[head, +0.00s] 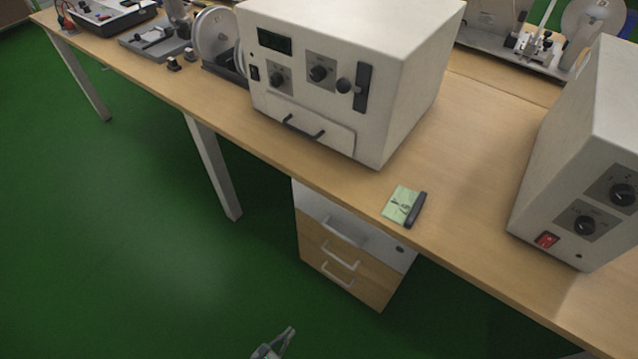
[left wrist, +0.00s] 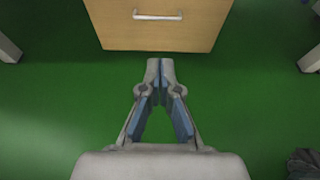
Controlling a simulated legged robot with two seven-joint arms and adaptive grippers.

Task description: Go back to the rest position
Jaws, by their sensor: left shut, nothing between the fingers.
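My left gripper (head: 288,335) shows at the bottom edge of the head view, low over the green floor and in front of the drawer cabinet. In the left wrist view its fingers (left wrist: 160,66) meet at the tips, with nothing between them. The fingers have grey outer parts and blue inner pads. A wooden drawer front (left wrist: 160,22) with a metal handle lies beyond the fingertips, apart from them. My right gripper is in neither view.
A wooden table (head: 455,160) crosses the head view above a drawer cabinet (head: 345,262). A large white box device (head: 330,75) and another white device (head: 590,160) stand on it. A green card (head: 399,203) lies near the front edge. Green floor (head: 130,220) is clear at left.

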